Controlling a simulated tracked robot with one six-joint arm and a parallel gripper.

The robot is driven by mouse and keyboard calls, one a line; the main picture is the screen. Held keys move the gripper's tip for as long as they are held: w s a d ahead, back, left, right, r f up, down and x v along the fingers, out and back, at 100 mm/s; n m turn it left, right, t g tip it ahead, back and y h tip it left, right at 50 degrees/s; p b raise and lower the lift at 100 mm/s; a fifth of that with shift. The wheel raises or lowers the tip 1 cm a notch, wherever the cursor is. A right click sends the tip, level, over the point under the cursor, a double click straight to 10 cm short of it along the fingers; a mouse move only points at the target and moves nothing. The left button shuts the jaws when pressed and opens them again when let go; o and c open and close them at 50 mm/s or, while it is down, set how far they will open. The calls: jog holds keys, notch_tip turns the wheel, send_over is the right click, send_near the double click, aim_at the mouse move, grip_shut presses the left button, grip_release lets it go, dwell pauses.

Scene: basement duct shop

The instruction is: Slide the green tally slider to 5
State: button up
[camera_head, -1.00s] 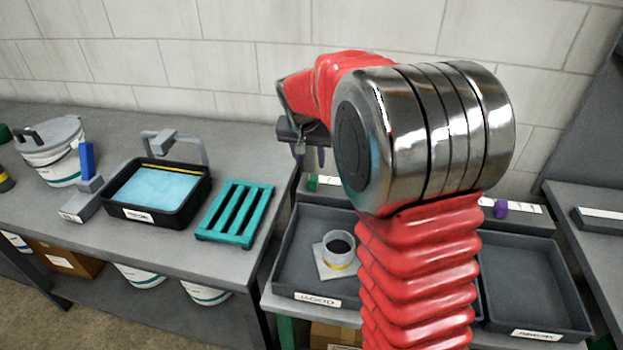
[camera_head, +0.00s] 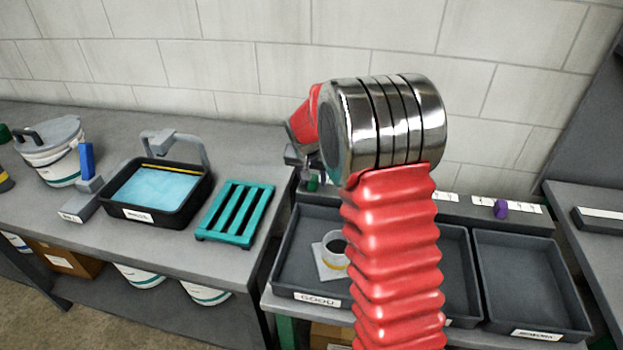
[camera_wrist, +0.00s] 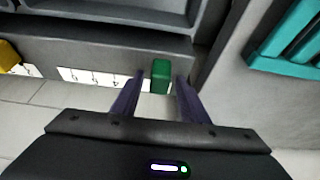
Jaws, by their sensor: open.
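The green tally slider (camera_wrist: 160,77) sits at one end of a white numbered strip (camera_wrist: 95,78) on the grey ledge. The strip's marks are too small to read surely. My gripper (camera_wrist: 160,85) is open, with one dark finger on each side of the slider. I cannot tell whether either finger touches it. In the head view, a small part of the green slider (camera_head: 312,184) shows just below my gripper (camera_head: 306,178); my arm hides most of its strip.
A yellow slider (camera_wrist: 8,55) and a purple slider (camera_head: 501,208) sit farther along the ledge. Grey trays (camera_head: 530,275) stand in front of it, one holding a white cup (camera_head: 333,250). A teal slatted rack (camera_head: 236,212) lies on the left bench.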

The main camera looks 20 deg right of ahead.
grip_shut()
dwell(0.5)
